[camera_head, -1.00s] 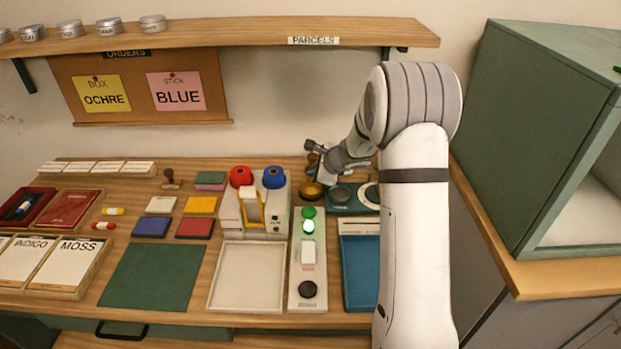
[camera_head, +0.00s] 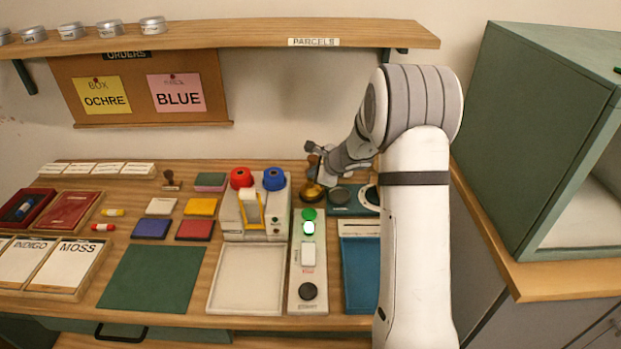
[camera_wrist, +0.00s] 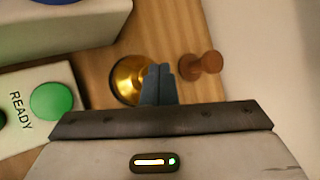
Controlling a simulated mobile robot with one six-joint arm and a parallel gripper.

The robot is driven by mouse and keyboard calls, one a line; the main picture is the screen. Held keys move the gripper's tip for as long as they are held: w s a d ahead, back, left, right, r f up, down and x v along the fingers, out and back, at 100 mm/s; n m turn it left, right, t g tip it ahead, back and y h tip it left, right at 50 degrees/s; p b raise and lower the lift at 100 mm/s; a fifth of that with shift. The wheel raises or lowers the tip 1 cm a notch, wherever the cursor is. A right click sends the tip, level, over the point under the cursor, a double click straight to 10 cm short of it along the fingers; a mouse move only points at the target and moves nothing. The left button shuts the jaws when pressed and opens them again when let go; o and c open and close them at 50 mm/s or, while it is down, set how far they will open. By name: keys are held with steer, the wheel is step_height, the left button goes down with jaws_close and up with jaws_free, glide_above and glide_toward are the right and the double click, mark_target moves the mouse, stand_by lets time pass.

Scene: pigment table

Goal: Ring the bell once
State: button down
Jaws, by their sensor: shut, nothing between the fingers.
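The bell is a small brass dome (camera_head: 311,192) on the wooden table, behind the green button of the switch panel. It also shows in the wrist view (camera_wrist: 127,80), partly hidden by the fingers. My gripper (camera_wrist: 158,72) is shut and empty, with its fingertips over the right part of the bell in the wrist view. In the head view my gripper (camera_head: 322,180) is just above the bell. I cannot tell whether the fingertips touch it.
A wooden-handled stamp (camera_wrist: 202,66) stands close beside the bell. The switch panel (camera_head: 308,272) with a green button (camera_head: 309,214) lies in front. A tape dispenser (camera_head: 254,210) stands left, and a teal scale (camera_head: 345,208) right. A shelf (camera_head: 230,36) runs above.

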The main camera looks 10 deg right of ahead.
steer(key=shift+r+p, duration=0.35)
steer(key=shift+r, duration=0.35)
steer(key=shift+r+p, duration=1.85)
steer(key=shift+r, duration=0.6)
